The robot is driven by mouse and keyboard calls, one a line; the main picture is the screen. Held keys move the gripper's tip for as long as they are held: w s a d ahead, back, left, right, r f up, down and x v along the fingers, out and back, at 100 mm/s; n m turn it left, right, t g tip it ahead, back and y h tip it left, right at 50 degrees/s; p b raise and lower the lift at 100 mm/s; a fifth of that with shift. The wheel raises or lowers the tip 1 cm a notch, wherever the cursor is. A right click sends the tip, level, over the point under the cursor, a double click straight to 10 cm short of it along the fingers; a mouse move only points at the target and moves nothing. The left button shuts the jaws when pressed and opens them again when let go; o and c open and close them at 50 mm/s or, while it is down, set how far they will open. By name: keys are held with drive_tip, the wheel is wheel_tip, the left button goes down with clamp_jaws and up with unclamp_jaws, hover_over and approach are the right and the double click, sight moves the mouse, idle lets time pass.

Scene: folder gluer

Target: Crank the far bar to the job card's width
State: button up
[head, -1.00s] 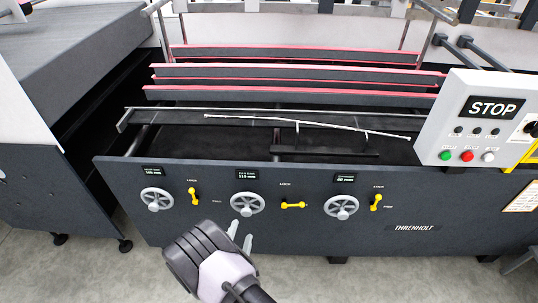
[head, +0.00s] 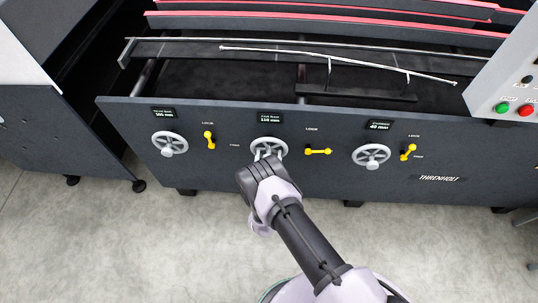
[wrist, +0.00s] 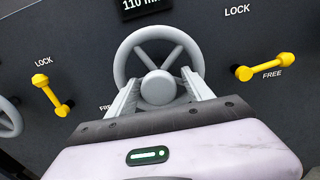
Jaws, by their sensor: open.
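The middle handwheel (head: 268,150) is grey and spoked, on the dark front panel. It also shows in the wrist view (wrist: 125,60). Above it is a small display (head: 270,118), reading about 110 mm in the wrist view (wrist: 143,5). My gripper (head: 267,157) is open in front of this wheel. In the wrist view its fingers (wrist: 160,88) stand either side of the wheel's hub; I cannot tell whether they touch. The yellow lever (head: 318,151) right of this wheel lies horizontal, by FREE in the wrist view (wrist: 265,67). No job card is readable.
A left handwheel (head: 170,144) and a right handwheel (head: 371,157) flank the middle one, with yellow levers (head: 209,140) and (head: 408,152). Red-edged bars (head: 330,28) and a thin rod (head: 340,63) lie behind the panel. The floor in front is clear.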

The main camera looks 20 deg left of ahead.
drive_tip(key=shift+x, duration=0.9)
clamp_jaws()
